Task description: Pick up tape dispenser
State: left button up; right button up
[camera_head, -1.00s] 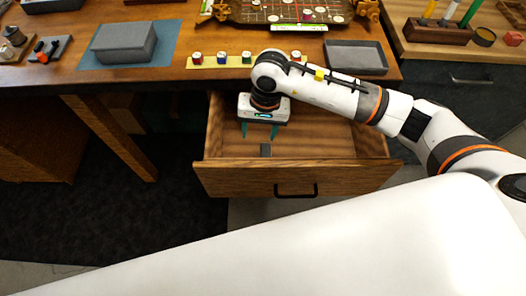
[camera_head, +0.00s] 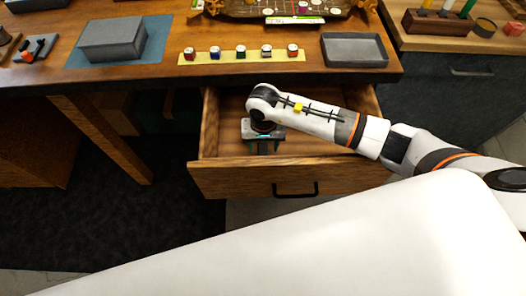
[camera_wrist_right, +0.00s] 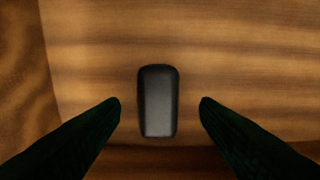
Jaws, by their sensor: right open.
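A small dark grey, rounded block, which I take to be the tape dispenser (camera_wrist_right: 158,102), lies on the wooden drawer floor in the right wrist view. My right gripper (camera_wrist_right: 160,105) is open, with one dark finger on each side of the block and a gap to each. In the head view my right gripper (camera_head: 263,148) points down inside the open drawer (camera_head: 235,181), and the block is hidden under or behind it. My left gripper is not in view.
The drawer walls and front surround my right gripper. On the desk above are a grey tray (camera_head: 355,50), a yellow strip (camera_head: 215,57) with several small jars, and a grey box (camera_head: 112,38) on a blue mat. The drawer's right part looks bare.

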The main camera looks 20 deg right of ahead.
aim_at(263, 149)
jog(key=shift+f, duration=1.45)
jog(key=shift+c, duration=0.6)
jog(key=c, duration=1)
jog(key=shift+o, duration=0.2)
jog(key=shift+w, duration=0.1)
notch_tip(263, 149, up, 10)
jog(key=shift+r+b, duration=0.1)
jog(key=shift+b, duration=0.3)
jog(key=o, duration=0.3)
jog(key=shift+c, duration=1)
